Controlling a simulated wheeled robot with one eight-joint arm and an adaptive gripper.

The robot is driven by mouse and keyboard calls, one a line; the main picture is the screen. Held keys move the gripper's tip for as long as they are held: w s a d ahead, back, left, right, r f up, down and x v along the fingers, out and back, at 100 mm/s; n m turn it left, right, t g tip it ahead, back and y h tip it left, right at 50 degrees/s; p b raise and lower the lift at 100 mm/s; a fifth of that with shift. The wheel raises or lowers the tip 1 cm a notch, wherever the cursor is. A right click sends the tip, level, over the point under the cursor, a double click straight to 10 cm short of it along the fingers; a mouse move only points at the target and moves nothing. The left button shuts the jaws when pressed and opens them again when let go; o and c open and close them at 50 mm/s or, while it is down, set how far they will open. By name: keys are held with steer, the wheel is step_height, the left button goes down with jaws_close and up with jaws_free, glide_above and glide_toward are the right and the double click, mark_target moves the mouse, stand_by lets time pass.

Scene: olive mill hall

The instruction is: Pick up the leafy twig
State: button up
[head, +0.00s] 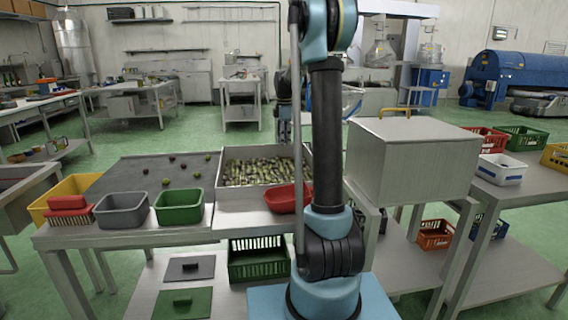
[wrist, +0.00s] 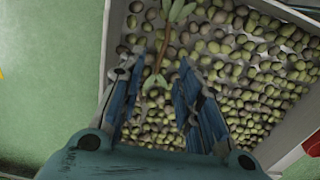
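The leafy twig (wrist: 166,42) has a thin brown stem and green leaves. In the wrist view it lies over the olives at the top middle, with its lower leaves showing between my fingers. My gripper (wrist: 160,64) is open, its two blue fingers apart on either side of the twig's lower part. I cannot tell how far above the twig they are. The olives fill a pale tray (wrist: 117,35), which stands on the table in the head view (head: 238,206). In the head view I cannot make out the twig, and my arm covers part of the tray's right side.
A red bowl (head: 282,199) stands at the tray's front right. A green bin (head: 179,208), a grey bin (head: 122,211) and a red brush (head: 68,208) stand left. A large metal box (head: 412,160) is right of my arm. A dark sorting surface (head: 135,177) holds several loose olives.

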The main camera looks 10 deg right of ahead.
steer(key=shift+s+d+f, duration=0.1)
steer(key=shift+s+f, duration=0.05)
steer(key=shift+f, duration=3.8)
jaws_close()
